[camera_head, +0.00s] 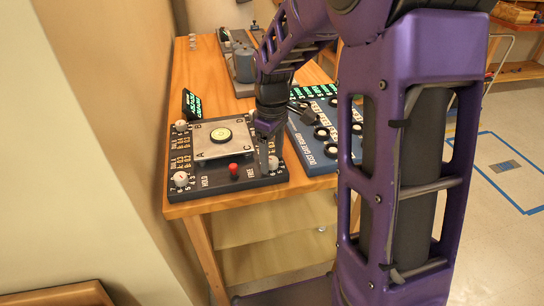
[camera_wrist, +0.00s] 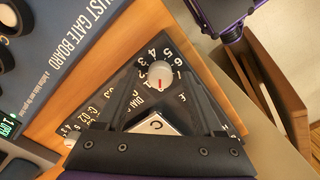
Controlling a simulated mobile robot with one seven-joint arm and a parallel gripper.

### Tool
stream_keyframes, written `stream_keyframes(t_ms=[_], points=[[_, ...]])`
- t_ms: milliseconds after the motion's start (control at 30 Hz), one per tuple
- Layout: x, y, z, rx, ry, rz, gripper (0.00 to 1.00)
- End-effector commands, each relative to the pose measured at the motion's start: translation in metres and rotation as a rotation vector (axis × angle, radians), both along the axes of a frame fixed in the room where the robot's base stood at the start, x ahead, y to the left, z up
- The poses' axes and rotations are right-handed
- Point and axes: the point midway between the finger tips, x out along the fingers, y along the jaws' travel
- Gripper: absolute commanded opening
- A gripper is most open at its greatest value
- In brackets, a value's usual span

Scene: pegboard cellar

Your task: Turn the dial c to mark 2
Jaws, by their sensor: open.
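Dial c (camera_wrist: 160,75) is a round pale knob with a red pointer line at the corner of a dark dial board (camera_head: 235,184). In the wrist view its pointer faces the corner of the metal plate marked C (camera_wrist: 157,124). Numerals ring the knob on its far side; the exact mark at the pointer is not clear. My gripper (camera_wrist: 160,80) is open, with its two dark fingers on either side of the knob. I cannot tell whether they touch it. In the head view my gripper (camera_head: 266,153) hangs over the board's right side and largely hides dial c.
Other pale knobs (camera_head: 181,178) sit at the board's left corners. A red button (camera_head: 233,169) is at its front. A small green display (camera_head: 192,103) stands behind. A blue gate board (camera_head: 312,150) lies close on the right. The wooden table (camera_head: 205,75) ends just in front.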

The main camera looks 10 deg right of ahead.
Motion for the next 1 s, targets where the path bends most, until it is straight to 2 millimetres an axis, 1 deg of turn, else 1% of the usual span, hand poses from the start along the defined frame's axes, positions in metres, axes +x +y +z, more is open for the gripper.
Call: stream_keyframes(t_ms=[233,367,400,467,500,567,600,633,1000], points=[[-0.0001,-0.0001,-0.0007,0.0,0.0,0.0,0.69],[-0.0001,-0.0001,-0.0006,0.0,0.0,0.0,0.46],[-0.0001,0.0,-0.0006,0.0,0.0,0.0,0.39],[-0.0001,0.0,-0.0006,0.0,0.0,0.0,0.28],[-0.0001,0.0,-0.0005,0.0,0.0,0.0,0.21],[-0.0001,-0.0001,-0.0005,0.0,0.0,0.0,0.1],[-0.0001,-0.0001,-0.0005,0.0,0.0,0.0,0.03],[-0.0001,-0.0001,-0.0005,0.0,0.0,0.0,0.0],[-0.0001,0.0001,0.0001,0.001,0.001,-0.036,0.0]])
